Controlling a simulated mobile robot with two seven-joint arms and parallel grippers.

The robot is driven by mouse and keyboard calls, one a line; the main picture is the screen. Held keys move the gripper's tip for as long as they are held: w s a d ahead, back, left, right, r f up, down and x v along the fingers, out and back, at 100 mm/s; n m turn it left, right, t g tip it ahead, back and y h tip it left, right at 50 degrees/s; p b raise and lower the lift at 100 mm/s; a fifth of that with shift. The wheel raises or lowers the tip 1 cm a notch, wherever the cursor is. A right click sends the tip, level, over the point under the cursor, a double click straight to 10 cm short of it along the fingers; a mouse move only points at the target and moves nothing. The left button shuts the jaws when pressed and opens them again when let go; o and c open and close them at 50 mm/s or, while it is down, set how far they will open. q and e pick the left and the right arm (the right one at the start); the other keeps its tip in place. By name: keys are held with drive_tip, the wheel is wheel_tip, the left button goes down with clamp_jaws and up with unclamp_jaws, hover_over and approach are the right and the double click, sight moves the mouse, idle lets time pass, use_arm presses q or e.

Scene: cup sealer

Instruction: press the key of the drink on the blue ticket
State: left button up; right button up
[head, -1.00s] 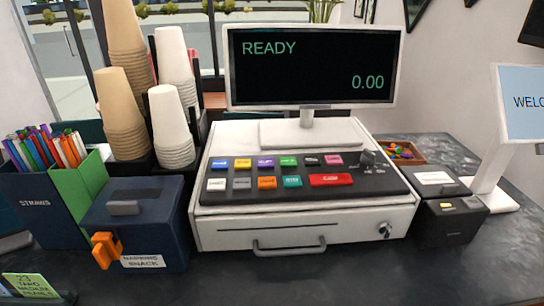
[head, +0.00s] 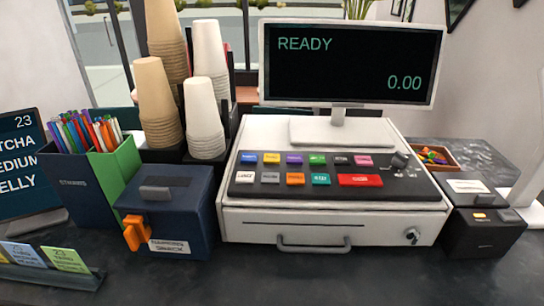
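The cash register (head: 330,225) stands in the middle of the counter with a sloped black key panel. Its back row has a blue key (head: 248,158), a yellow key (head: 271,158), a purple key (head: 294,158), a green key (head: 317,159), a black key and a pink key (head: 363,160). Its front row has white, grey, orange, teal and wide red keys. The screen (head: 350,60) reads READY and 0.00. A blue ticket (head: 25,256) stands in a dark holder at lower left, beside a green ticket (head: 66,260); its print is too small to read. Neither gripper is in view.
A napkin box (head: 165,215), straw bin (head: 72,185) and cup stacks (head: 204,120) stand left of the register. The counter front is clear.

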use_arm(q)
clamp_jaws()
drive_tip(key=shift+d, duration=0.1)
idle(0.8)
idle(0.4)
